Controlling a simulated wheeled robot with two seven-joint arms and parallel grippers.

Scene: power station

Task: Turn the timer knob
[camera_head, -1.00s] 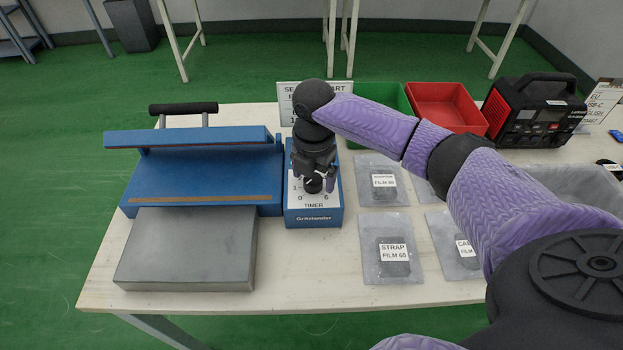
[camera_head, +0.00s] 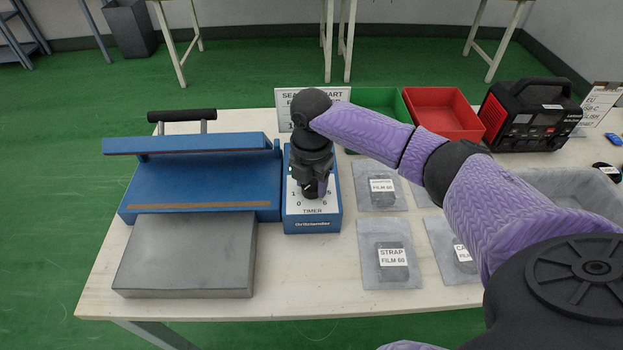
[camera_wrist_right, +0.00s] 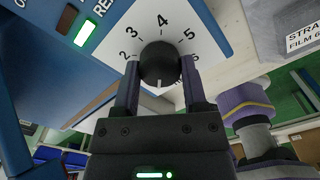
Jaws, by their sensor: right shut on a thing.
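The timer knob (camera_wrist_right: 160,64) is a round black dial with a pale pointer mark, on a white numbered dial face of the blue timer box (camera_head: 313,226). In the right wrist view my right gripper (camera_wrist_right: 160,75) has one finger on each side of the knob and is shut on it. The pointer mark is on the knob's lower side in that view. In the head view the gripper (camera_head: 310,190) comes down over the dial and hides most of the knob. My left gripper is not in view.
A blue sealer (camera_head: 200,190) with a grey plate stands left of the box. Labelled film bags (camera_head: 392,270) lie to the right. Green and red (camera_head: 446,112) bins, a sign (camera_head: 290,97) and a black-red power unit (camera_head: 530,115) stand behind.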

